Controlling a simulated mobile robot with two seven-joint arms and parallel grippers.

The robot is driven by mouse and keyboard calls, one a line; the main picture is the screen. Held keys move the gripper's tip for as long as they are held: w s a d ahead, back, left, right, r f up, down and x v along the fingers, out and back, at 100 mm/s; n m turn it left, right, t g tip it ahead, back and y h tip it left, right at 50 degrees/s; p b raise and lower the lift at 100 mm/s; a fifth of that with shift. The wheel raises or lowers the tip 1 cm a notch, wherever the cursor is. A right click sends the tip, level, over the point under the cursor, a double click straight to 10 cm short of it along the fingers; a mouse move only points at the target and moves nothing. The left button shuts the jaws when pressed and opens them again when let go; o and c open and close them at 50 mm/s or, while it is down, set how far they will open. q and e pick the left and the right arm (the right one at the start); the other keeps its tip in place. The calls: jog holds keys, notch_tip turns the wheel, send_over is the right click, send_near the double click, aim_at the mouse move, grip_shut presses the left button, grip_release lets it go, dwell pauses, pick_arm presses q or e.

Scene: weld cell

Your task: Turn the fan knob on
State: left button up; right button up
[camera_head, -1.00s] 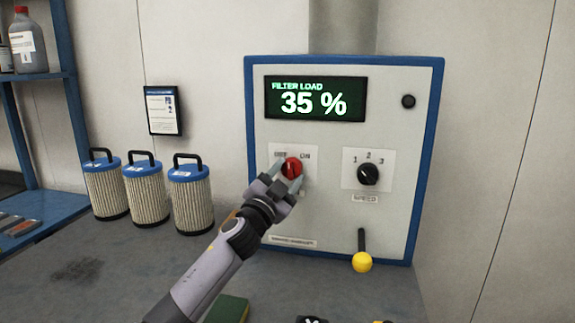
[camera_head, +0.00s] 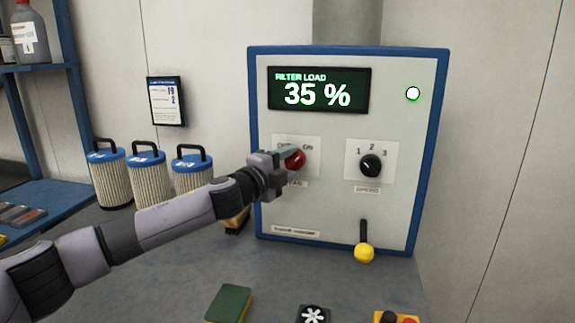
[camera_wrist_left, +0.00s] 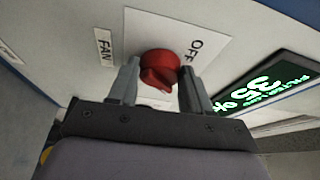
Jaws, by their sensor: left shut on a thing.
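The red fan knob (camera_head: 296,160) sits on a white plate marked OFF and ON, with a FAN label below it, on the blue-framed control panel (camera_head: 330,205). My left gripper (camera_head: 288,158) reaches in from the left and is shut on the knob. In the left wrist view the fingers (camera_wrist_left: 160,82) stand on either side of the red knob (camera_wrist_left: 158,68). The gripper partly hides the plate and its OFF mark in the head view. My right gripper is not in view.
A black speed knob (camera_head: 370,166) marked 1 to 3 and a yellow-tipped lever (camera_head: 364,252) are on the panel's right. The display (camera_head: 318,91) reads filter load 35 %. Several filters (camera_head: 148,178) stand left; a green sponge-like block (camera_head: 229,303) lies in front.

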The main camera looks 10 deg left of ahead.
pick_arm(q)
jog(key=shift+m, duration=0.5)
jog(key=o, duration=1)
jog(key=shift+o, duration=0.2)
jog(key=v, duration=0.7)
jog(key=shift+b, duration=0.4)
jog(key=shift+s+r, duration=0.1)
jog(key=shift+r, duration=0.05)
